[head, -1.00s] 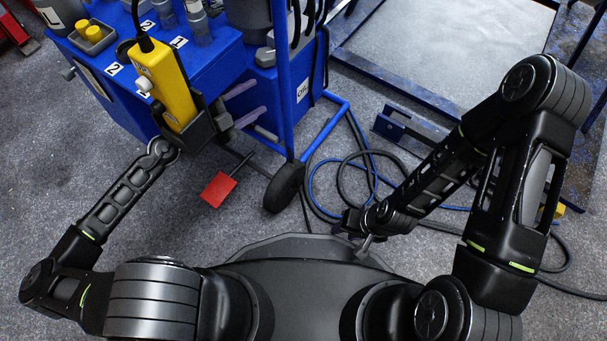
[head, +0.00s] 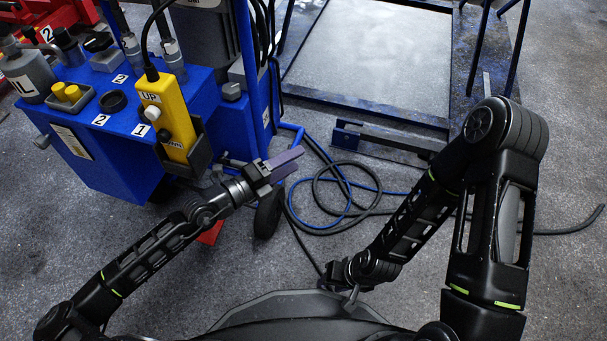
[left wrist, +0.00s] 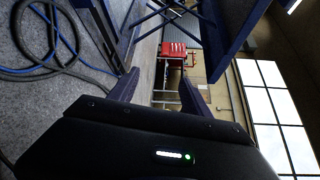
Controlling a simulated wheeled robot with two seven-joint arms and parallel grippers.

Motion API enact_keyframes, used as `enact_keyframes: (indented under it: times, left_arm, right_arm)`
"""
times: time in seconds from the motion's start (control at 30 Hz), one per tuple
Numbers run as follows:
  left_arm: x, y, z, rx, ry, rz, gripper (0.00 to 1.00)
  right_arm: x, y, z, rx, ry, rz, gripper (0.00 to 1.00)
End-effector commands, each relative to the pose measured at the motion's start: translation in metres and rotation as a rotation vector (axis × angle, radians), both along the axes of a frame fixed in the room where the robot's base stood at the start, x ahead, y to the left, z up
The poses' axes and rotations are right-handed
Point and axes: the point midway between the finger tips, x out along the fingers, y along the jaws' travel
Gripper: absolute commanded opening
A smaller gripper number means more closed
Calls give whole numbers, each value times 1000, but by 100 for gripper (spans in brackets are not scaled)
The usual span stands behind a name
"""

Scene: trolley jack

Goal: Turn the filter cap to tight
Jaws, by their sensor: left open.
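The blue power unit (head: 100,185) stands at the left in the head view. Its top carries a round black cap-like part (head: 112,101) near labels 1 and 2, and other dark caps (head: 97,42) further back. I cannot tell for certain which is the filter cap, or how tight it is. My left gripper (head: 288,163) is open and empty, right of the unit and apart from the caps. In the left wrist view its two fingers (left wrist: 158,90) stand apart with nothing between them. My right gripper (head: 343,280) is low in the middle, its fingers too unclear to read.
A yellow pendant (head: 167,115) in a black holder hangs on the unit's front, between the left gripper and the caps. A grey bottle (head: 28,75) and a tray with yellow caps (head: 70,97) are on the unit. Hoses (head: 335,195) lie coiled on the floor.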

Motion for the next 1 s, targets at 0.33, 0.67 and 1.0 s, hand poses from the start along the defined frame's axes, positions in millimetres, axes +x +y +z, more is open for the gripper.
enact_keyframes:
  times: [0.33,0.67,1.0]
  left_arm:
    - [-11,-31,6,-13,-10,-61,57]
    - [-12,-32,6,-14,-10,-63,57]
    - [7,-10,-45,368,-267,-71,57]
  right_arm:
    - [0,0,-1,0,0,0,36]
    - [0,0,-1,0,0,0,36]
    - [0,0,-2,0,-1,0,36]
